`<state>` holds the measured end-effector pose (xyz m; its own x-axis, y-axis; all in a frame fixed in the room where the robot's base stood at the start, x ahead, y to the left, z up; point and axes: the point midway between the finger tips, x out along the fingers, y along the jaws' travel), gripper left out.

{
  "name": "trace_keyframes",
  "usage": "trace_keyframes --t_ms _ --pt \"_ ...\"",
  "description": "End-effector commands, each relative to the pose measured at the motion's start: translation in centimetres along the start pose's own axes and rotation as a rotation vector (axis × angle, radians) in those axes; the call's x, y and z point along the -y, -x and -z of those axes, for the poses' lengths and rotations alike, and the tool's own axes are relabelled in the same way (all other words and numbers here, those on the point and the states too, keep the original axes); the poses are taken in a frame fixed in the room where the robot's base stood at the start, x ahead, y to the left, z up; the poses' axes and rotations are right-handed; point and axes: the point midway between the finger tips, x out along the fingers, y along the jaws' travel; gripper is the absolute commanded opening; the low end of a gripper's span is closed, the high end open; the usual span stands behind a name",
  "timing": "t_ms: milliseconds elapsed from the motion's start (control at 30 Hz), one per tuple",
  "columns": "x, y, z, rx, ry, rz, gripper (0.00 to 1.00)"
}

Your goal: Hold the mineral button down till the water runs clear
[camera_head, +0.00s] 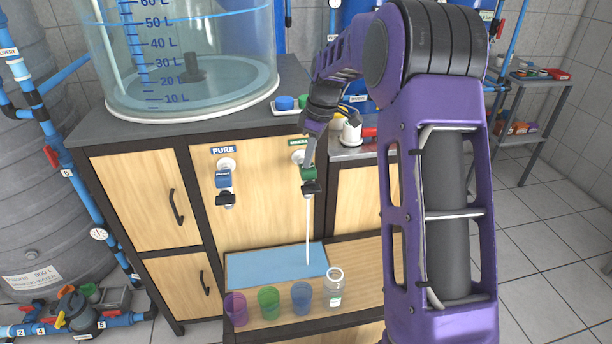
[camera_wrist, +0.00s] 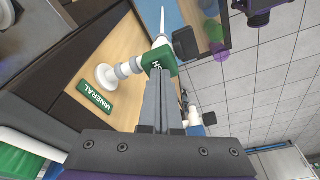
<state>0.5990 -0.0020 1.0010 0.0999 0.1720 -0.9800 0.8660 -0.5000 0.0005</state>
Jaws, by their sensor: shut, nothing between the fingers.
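The green mineral tap (camera_head: 308,173) sticks out of the wooden cabinet front, under a MINERAL label. In the wrist view the green tap block (camera_wrist: 159,58) is right at my fingertips, with the MINERAL label (camera_wrist: 97,95) beside it. My gripper (camera_wrist: 158,80) is shut and empty, its fingertips at the green block and seeming to touch it; how far the button is pressed is hidden. A thin whitish stream (camera_head: 308,230) runs straight down from the tap toward the blue mat (camera_head: 262,270). It looks white rather than see-through.
The blue PURE tap (camera_head: 222,180) is to the left. Purple (camera_head: 236,309), green (camera_head: 268,302) and blue (camera_head: 302,298) cups and a clear labelled jar (camera_head: 334,288) stand on the low shelf. A large clear tank (camera_head: 190,60) stands on the counter above.

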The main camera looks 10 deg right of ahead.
Motion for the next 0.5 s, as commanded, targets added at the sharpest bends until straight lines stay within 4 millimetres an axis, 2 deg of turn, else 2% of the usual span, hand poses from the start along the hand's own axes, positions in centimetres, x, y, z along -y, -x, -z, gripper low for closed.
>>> trace_keyframes --t_ms 367,500 --pt "0.1 -0.1 -0.1 0.002 0.000 0.003 0.00" --pt "0.1 1.3 0.2 0.001 0.000 0.002 0.00"
